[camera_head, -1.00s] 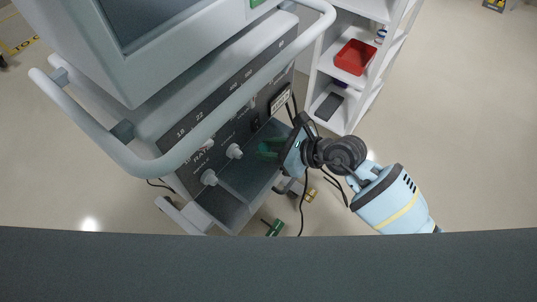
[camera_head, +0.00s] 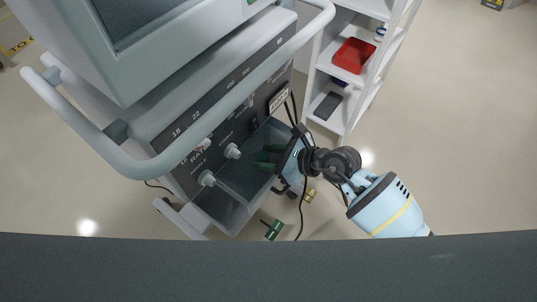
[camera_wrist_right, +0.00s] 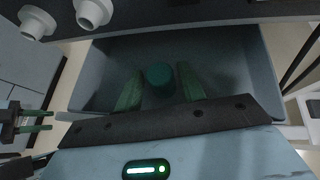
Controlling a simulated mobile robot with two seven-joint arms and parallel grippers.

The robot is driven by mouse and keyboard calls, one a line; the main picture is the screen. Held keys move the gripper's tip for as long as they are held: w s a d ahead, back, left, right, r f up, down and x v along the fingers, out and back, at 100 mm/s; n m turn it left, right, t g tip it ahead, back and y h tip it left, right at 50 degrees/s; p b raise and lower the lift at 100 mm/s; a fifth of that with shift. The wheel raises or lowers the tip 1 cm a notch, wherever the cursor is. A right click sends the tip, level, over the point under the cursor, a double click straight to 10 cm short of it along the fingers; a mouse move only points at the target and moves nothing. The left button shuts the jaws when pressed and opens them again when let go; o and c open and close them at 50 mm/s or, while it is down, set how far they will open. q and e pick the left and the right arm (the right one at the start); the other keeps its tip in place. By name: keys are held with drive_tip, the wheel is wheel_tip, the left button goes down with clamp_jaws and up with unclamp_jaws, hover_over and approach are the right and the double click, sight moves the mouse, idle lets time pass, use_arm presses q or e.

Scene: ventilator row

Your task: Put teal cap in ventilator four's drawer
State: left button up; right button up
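The teal cap (camera_wrist_right: 160,78) sits in the open grey drawer (camera_wrist_right: 232,64) in the right wrist view. My right gripper (camera_wrist_right: 161,90) reaches into the drawer, its green fingers spread on either side of the cap, with a small gap visible on each side. In the head view the right gripper (camera_head: 268,157) is over the drawer (camera_head: 222,207), and the cap cannot be made out between the fingers. My left gripper (camera_wrist_right: 50,121) shows at the left edge of the right wrist view, its two green fingers apart and nothing between them.
Ventilator knobs (camera_head: 233,151) and a thick handrail (camera_head: 228,108) stand close above the drawer. A white shelf (camera_head: 326,111) with a red bin (camera_head: 354,56) is at the upper right. The floor at right is clear.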

drive_tip(key=shift+o, duration=0.9)
drive_tip(key=shift+r, duration=0.25)
drive_tip(key=v, duration=1.2)
drive_tip(key=shift+p, duration=0.3)
